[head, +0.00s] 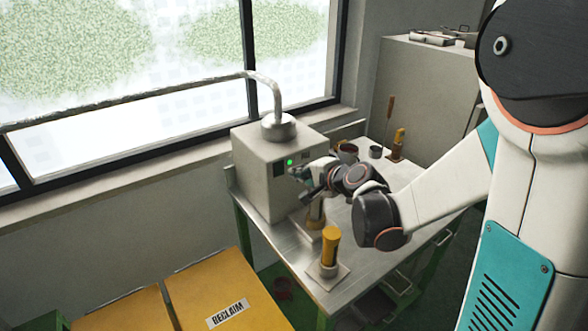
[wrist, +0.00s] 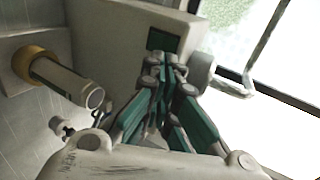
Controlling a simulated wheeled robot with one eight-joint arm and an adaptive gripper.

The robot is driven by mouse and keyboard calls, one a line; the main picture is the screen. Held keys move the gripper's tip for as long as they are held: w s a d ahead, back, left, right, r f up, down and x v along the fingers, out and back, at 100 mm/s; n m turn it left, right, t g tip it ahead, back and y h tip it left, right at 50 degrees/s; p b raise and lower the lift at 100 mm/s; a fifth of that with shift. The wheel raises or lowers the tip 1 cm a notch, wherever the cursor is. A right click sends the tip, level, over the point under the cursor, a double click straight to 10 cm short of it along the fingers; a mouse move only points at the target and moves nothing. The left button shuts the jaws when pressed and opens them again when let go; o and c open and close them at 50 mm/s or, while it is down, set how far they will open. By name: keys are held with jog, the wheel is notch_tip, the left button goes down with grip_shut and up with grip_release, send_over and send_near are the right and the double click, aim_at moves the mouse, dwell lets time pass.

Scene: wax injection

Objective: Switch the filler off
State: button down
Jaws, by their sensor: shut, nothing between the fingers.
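The filler is a grey box (head: 265,170) at the back left of the metal table, with a pipe from its top. A small green light (head: 290,162) glows on its front, beside a dark panel. In the wrist view the filler (wrist: 110,35) fills the upper middle, with the dark green panel (wrist: 164,39) on its face. My gripper (head: 300,173) is at the filler's front, just below and right of the light. In the wrist view its fingers (wrist: 160,75) are together, with nothing between them, pointing at the face just below the panel. I cannot tell whether they touch; the fingertips hide that spot.
A yellow cylinder (head: 330,246) stands on a square base at the table's front. A pale tube with a yellow collar (wrist: 65,78) is left of my fingers in the wrist view. Small pots and tools (head: 376,152) stand behind. Yellow bins (head: 225,290) are at lower left.

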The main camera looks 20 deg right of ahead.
aim_at(283, 171)
jog(key=p+v, duration=0.1)
jog(key=v, duration=0.5)
jog(key=shift+s+d, duration=0.1)
jog(key=shift+s, duration=0.1)
jog(key=shift+s+d+f+b, duration=0.15)
jog(key=shift+d+f+b, duration=0.25)
jog(key=shift+b, duration=0.5)
jog(key=b+x, duration=0.4)
jog(key=x, duration=1)
jog(key=shift+a+f, duration=0.1)
